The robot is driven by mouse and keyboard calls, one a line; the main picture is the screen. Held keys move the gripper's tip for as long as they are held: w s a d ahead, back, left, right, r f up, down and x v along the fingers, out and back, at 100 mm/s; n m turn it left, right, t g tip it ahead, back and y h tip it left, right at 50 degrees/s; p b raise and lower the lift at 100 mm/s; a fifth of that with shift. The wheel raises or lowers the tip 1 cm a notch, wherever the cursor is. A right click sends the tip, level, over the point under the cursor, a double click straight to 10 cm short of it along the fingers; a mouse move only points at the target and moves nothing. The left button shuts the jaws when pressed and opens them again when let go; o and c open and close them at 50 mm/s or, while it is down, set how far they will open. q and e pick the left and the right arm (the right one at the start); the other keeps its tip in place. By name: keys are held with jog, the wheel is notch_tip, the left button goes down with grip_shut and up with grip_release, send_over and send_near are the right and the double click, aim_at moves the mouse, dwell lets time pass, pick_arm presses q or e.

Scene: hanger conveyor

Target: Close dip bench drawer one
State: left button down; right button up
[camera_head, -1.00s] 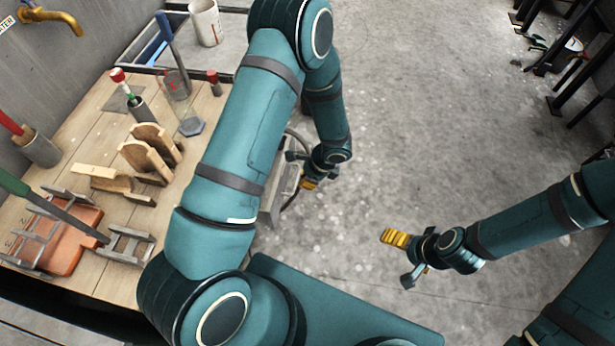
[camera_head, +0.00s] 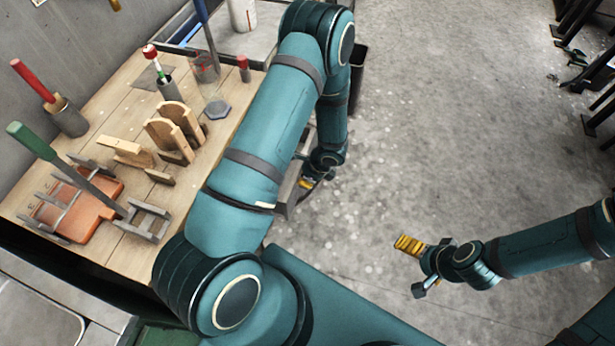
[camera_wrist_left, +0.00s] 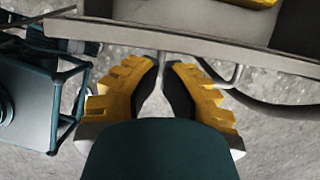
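A grey open drawer (camera_head: 288,196) sticks out from the right side of the wooden bench, partly hidden by my left arm. In the left wrist view its grey front edge (camera_wrist_left: 200,47) crosses the top, with a thin metal handle (camera_wrist_left: 238,76) below it. My left gripper (camera_head: 308,184) is at the drawer's outer side. In the left wrist view its yellow fingers (camera_wrist_left: 163,66) are close together at the handle, with a narrow gap; I cannot tell whether they grip it. My right gripper (camera_head: 416,267) is open and empty above the floor. The drawer's number is not readable.
The wooden bench top (camera_head: 110,85) holds wooden blocks (camera_head: 172,135), an orange block (camera_head: 75,208) with metal racks, and green- and red-handled tools. A grey tray (camera_head: 250,42) with a white container (camera_head: 242,14) stands behind.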

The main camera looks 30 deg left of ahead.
pick_arm(q)
jog(key=shift+a, duration=0.1)
jog(key=s+a+b, duration=0.2)
jog(key=a+b, duration=0.1)
jog(key=a, duration=0.6)
jog(key=shift+s+a, duration=0.15)
jog(key=shift+a, duration=0.05)
